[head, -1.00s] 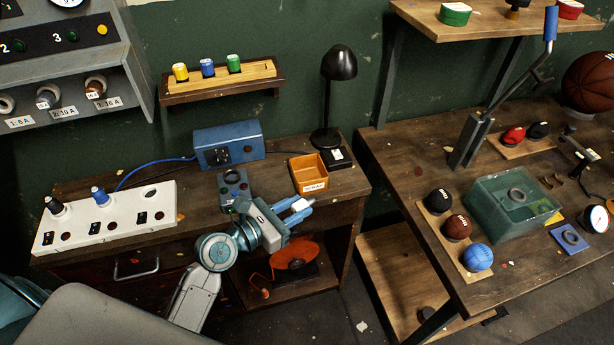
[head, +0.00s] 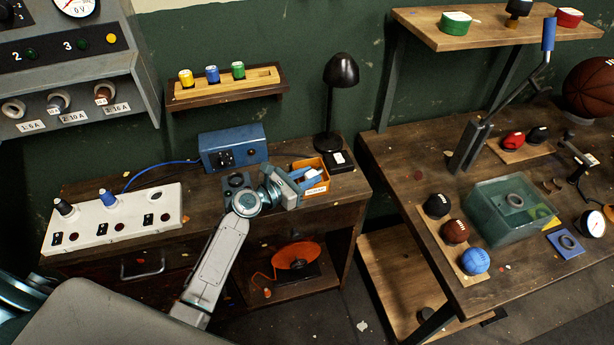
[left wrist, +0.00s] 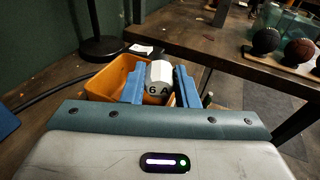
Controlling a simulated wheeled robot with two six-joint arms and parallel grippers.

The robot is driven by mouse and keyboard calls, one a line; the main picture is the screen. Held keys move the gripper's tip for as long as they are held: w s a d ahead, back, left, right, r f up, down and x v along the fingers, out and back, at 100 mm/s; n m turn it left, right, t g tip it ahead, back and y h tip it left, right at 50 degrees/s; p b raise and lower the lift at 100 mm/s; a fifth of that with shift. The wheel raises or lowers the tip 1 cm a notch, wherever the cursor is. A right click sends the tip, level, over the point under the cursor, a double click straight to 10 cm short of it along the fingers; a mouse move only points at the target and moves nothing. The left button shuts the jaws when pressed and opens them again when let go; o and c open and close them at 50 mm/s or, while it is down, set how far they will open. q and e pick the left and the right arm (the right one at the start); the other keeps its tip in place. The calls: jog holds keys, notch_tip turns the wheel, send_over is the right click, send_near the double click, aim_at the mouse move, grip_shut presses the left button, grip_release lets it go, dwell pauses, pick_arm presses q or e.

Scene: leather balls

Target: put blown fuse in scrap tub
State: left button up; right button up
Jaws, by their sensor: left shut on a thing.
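My left gripper (head: 308,176) is at the orange scrap tub (head: 326,164) on the left bench. Its blue fingers are shut on the fuse (left wrist: 159,74), a pale cylinder with "6 A" lettering, in the left wrist view. That view shows the gripper (left wrist: 159,85) with the fuse at the near right part of the tub (left wrist: 108,80). I cannot tell whether the fuse is above the rim or below it. In the head view the fuse is mostly hidden by the gripper. My right gripper is not in view.
A black lamp (head: 340,75) stands behind the tub, with a small black box (head: 340,160) at its right. A blue device (head: 232,148) and a white fuse panel (head: 128,212) lie to the left. A shelf (head: 258,92) above holds yellow, blue and green fuses.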

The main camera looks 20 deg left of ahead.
pick_arm(q)
jog(key=shift+f, duration=0.2)
jog(key=o, duration=1)
jog(key=shift+c, duration=0.2)
jog(key=shift+r, duration=0.15)
jog(key=b+v, duration=0.2)
jog(key=v, duration=1)
